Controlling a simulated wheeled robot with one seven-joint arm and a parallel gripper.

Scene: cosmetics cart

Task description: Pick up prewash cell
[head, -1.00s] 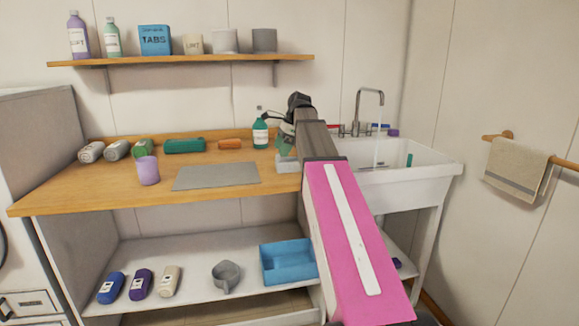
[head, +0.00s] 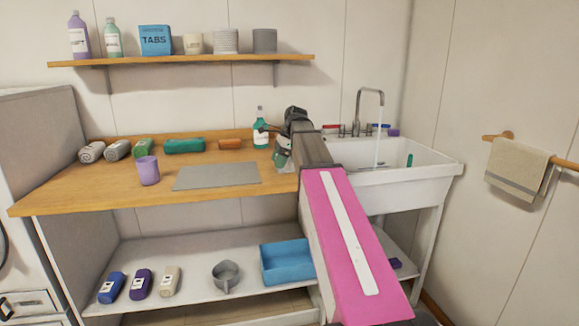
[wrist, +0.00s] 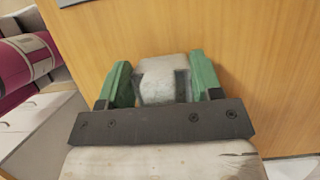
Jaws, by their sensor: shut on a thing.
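My gripper (head: 284,148) is at the right end of the wooden counter, close to the sink. In the wrist view its two green fingers (wrist: 158,82) are shut on a small pale grey-white block with rounded edges (wrist: 165,72), which I take for the prewash cell. No label on it can be read. In the head view the block is mostly hidden by the gripper. I cannot tell whether it touches the counter (head: 95,182).
A teal bottle (head: 260,134) stands just left of my gripper. A grey mat (head: 217,176), a purple cup (head: 148,171) and several rolls lie further left. The white sink (head: 420,176) with running water is to the right. A blue tray (head: 286,277) sits below.

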